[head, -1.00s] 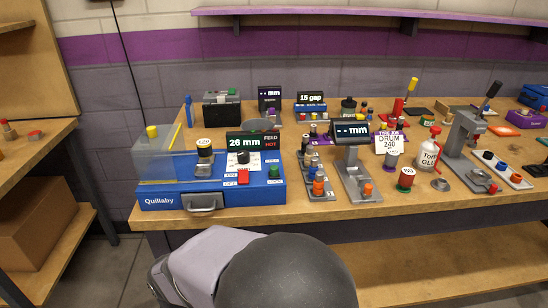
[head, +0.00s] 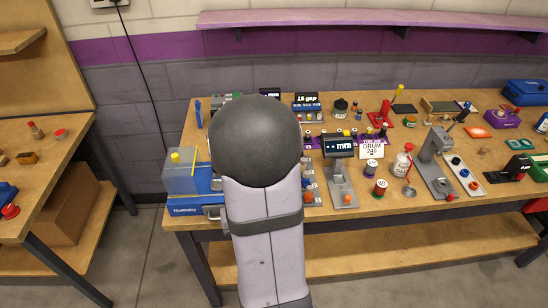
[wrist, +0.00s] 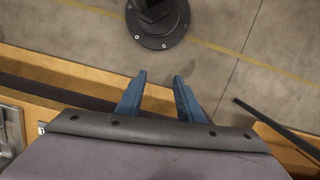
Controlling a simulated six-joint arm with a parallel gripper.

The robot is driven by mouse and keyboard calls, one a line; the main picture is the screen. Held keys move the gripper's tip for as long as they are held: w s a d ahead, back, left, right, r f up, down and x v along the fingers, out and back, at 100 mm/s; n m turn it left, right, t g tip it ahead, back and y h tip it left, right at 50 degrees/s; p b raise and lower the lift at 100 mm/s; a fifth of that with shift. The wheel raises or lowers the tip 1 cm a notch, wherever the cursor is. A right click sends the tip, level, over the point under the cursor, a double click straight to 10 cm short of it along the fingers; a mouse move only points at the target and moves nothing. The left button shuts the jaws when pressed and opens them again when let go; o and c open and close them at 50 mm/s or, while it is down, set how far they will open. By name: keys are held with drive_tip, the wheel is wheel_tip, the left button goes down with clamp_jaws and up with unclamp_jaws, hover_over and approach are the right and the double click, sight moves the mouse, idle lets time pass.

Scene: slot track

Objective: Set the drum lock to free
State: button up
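The blue Quillaby machine (head: 185,207) stands at the left end of the bench in the head view. My gripper is hidden behind my arm in the head view. In the wrist view my gripper (wrist: 159,77) has two blue fingers apart with nothing between them, over the bench's edge and the floor.
A white card reading DRUM 240 (head: 372,147) stands right of a black mm display (head: 339,146). Spools, a glue bottle (head: 402,162) and a grey press (head: 433,165) crowd the bench to the right. Free floor (head: 150,265) lies in front.

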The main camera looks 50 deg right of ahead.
drive_tip(key=w+d+r+m+p, duration=0.1)
drive_tip(key=w+d+r+p, duration=0.1)
drive_tip(key=d, duration=0.3)
drive_tip(key=w+d+r+m+t+p, duration=0.1)
drive_tip(key=w+d+r+p, duration=0.1)
drive_tip(key=d+r, duration=0.3)
drive_tip(key=w+d+r+m+h+p, duration=0.1)
drive_tip(key=w+d+r+p, duration=0.2)
drive_tip(key=d, duration=0.3)
drive_tip(key=shift+d+r, duration=0.15)
drive_tip(key=shift+r, duration=0.4)
drive_tip(key=shift+w+d+r+m+t, duration=0.1)
drive_tip(key=shift+w+d+r+m, duration=0.15)
drive_tip(key=shift+r, duration=0.15)
drive_tip(key=shift+w+d+r+m+t, duration=0.1)
drive_tip(key=shift+d+r+m, duration=0.05)
drive_tip(key=shift+r+m, duration=0.2)
drive_tip(key=shift+w+d+r+m+t, duration=0.1)
drive_tip(key=shift+w+d+r+m, duration=0.1)
drive_tip(key=shift+r, duration=0.25)
drive_tip(key=shift+f+p, duration=1.4)
drive_tip(key=shift+f, duration=2.3)
clamp_jaws()
